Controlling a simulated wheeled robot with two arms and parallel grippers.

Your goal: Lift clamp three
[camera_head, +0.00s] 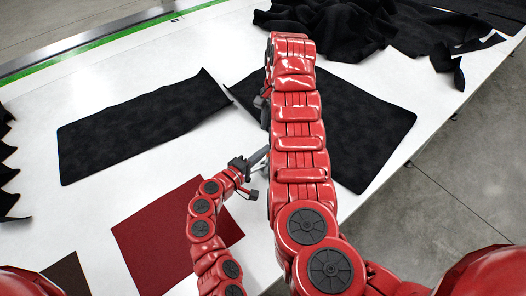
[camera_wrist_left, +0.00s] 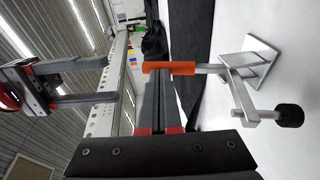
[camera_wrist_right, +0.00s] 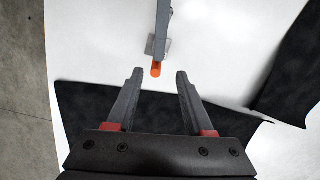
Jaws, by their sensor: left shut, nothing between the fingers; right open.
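A clamp with an orange handle (camera_wrist_left: 170,68), a silver plate and arm (camera_wrist_left: 240,85) and a black tip (camera_wrist_left: 289,116) shows in the left wrist view. My left gripper (camera_head: 264,152) is shut and empty; in its wrist view the fingertips (camera_wrist_left: 160,76) are at the handle, and I cannot tell whether they touch it. My right gripper (camera_wrist_right: 160,74) is open. An orange handle end (camera_wrist_right: 156,70) shows between its fingertips, with a grey bar and a small plate (camera_wrist_right: 152,46) beyond. I cannot tell if this is clamp three. In the head view my right arm hides its gripper.
The white table (camera_head: 110,210) bears black sheets (camera_head: 140,125) (camera_head: 370,120), a red sheet (camera_head: 165,235) and crumpled dark cloth (camera_head: 330,25). A green strip (camera_head: 100,42) runs along the far edge. Concrete floor (camera_head: 465,180) lies to the right. White table surface is bare left of centre.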

